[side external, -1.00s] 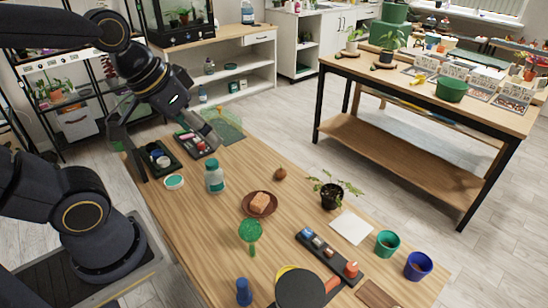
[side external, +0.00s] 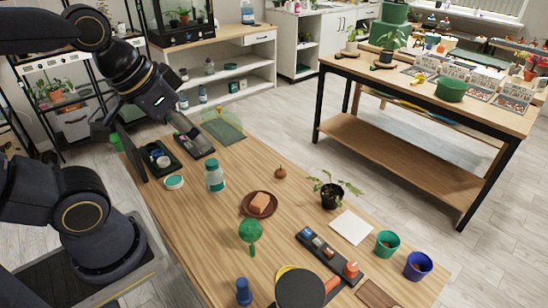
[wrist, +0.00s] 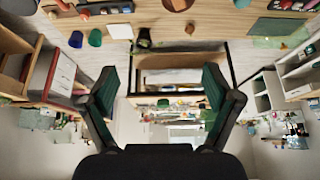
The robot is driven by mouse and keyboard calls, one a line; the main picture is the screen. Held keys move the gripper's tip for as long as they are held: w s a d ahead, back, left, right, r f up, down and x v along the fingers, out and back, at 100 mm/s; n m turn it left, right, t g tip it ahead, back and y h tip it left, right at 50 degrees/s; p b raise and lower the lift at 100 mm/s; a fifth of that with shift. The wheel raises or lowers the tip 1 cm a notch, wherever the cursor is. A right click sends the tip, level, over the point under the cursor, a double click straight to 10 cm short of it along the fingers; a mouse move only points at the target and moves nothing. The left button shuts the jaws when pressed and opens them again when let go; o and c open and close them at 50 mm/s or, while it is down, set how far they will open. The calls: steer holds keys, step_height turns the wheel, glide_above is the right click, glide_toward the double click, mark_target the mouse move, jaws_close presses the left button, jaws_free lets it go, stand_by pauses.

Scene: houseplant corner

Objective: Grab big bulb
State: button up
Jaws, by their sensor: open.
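A brown, rounded bulb with a short pointed top (side external: 280,173) stands on the wooden table (side external: 225,250), near its far edge. It also shows small in the wrist view (wrist: 190,28), near the top. My gripper (side external: 190,132) is above the far left end of the table, well to the left of the bulb and apart from it. In the wrist view my gripper (wrist: 160,88) has its two dark green fingers spread wide with nothing between them. In the side view it partly hides a dark tray (side external: 203,148).
Bare wood surrounds the bulb.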

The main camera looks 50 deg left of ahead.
steer(key=c, duration=0.3)
